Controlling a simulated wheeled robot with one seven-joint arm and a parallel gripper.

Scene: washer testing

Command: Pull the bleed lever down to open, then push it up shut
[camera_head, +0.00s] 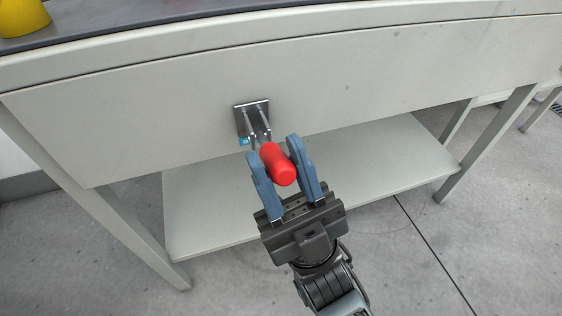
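The bleed lever has a red cylindrical handle (278,165) on thin metal rods. The rods come out of a dark metal bracket (253,117) fixed to the front panel of a pale bench. The lever slants outward and down from the bracket. My gripper (276,160) comes from below right, with its two blue fingers on either side of the red handle. A gap shows between the right finger and the handle; the left finger looks close to it, and I cannot tell whether it touches. A small blue patch shows just below the bracket.
The bench's front panel (150,125) spans the view, with a lower shelf (215,215) and legs beneath it. A yellow object (22,17) stands on the dark bench top (110,12) at upper left. The concrete floor (410,270) is clear at lower right.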

